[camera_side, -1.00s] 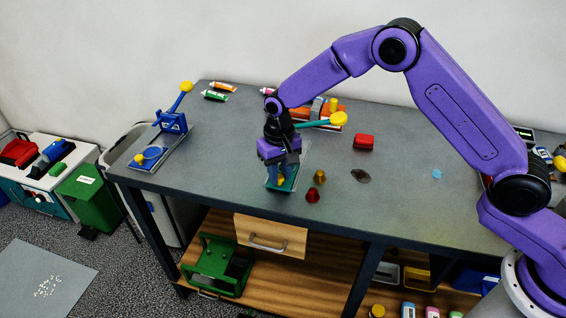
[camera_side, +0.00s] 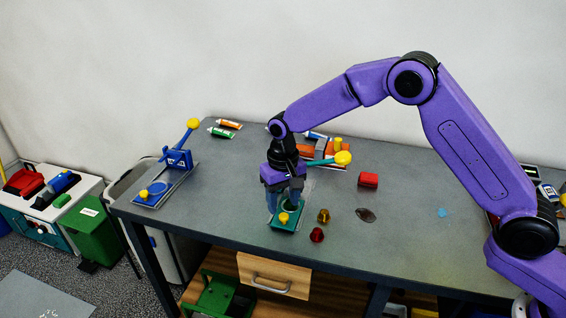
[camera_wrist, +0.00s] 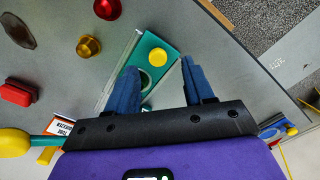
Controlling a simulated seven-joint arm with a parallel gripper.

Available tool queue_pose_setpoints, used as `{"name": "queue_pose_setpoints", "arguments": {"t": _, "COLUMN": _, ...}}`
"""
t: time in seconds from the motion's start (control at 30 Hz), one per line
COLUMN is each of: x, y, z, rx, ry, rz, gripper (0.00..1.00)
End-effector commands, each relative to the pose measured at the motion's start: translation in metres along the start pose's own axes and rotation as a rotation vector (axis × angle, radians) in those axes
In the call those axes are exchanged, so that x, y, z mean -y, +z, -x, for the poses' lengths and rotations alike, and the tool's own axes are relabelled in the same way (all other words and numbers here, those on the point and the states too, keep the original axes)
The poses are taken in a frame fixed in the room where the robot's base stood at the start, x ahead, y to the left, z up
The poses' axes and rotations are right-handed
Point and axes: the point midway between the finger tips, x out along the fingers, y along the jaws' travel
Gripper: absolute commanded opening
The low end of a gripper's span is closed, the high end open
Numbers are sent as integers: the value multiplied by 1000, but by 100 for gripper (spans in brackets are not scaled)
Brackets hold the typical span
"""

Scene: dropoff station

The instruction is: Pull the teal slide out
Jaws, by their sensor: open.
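The teal slide (camera_side: 281,226) lies on a grey base at the front edge of the bench, with a yellow knob (camera_side: 284,217) on its front end. In the wrist view the slide (camera_wrist: 150,42) runs between grey rails, with the yellow knob (camera_wrist: 158,57) near its far end and a dark round opening behind it. My gripper (camera_side: 283,209) is above the slide, pointing down. In the wrist view my gripper (camera_wrist: 159,64) is open, with one blue finger on either side of the slide. The knob appears between or just beyond the fingertips; contact cannot be told.
A gold knob-like piece (camera_side: 323,216) and a red one (camera_side: 317,235) stand close right of the slide. A teal lever with a yellow ball (camera_side: 343,158) is behind right. A red block (camera_side: 368,180) and dark flat piece (camera_side: 366,215) lie further right. A blue lever device (camera_side: 178,158) stands left.

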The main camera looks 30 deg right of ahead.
Motion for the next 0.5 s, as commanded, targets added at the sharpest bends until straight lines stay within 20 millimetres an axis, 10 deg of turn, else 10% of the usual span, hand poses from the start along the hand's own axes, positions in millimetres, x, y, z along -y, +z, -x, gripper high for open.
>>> {"name": "queue_pose_setpoints", "arguments": {"t": 0.5, "x": 1, "y": 0, "z": 107, "rx": -4, "ry": -3, "rz": 0, "gripper": 52}}
